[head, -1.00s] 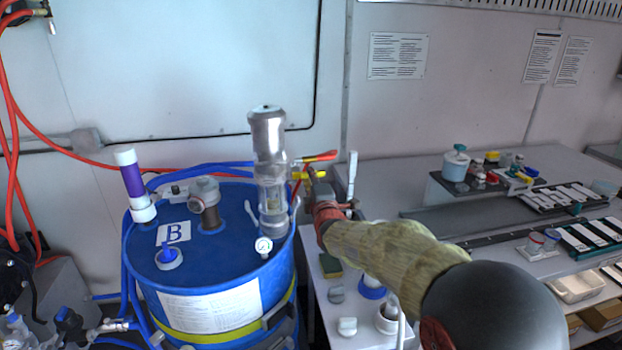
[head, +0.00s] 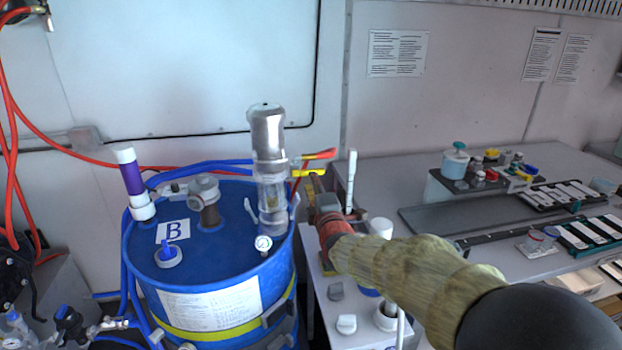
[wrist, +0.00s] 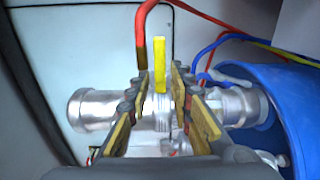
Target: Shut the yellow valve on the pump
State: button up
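The pump (head: 268,135) is a clear and metal upright cylinder on top of the blue drum. The yellow valve handle (head: 309,173) sticks out to the right of the pump, below a red-and-yellow handle (head: 320,154). In the wrist view the yellow handle (wrist: 160,64) stands upright in front of the metal pump body (wrist: 100,108). My gripper (wrist: 159,80) is open, its two fingers on either side of the yellow handle with gaps showing. In the head view my gripper (head: 317,186) is just right of the handle, and its fingertips are hard to make out.
The blue drum (head: 185,262) has blue and red hoses around it. A white stand (head: 345,312) with caps and a white upright tool (head: 351,180) are close to my gripper. A grey bench (head: 390,180) with small containers and racks is on the right.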

jog(key=v, duration=0.6)
jog(key=shift+s, duration=0.3)
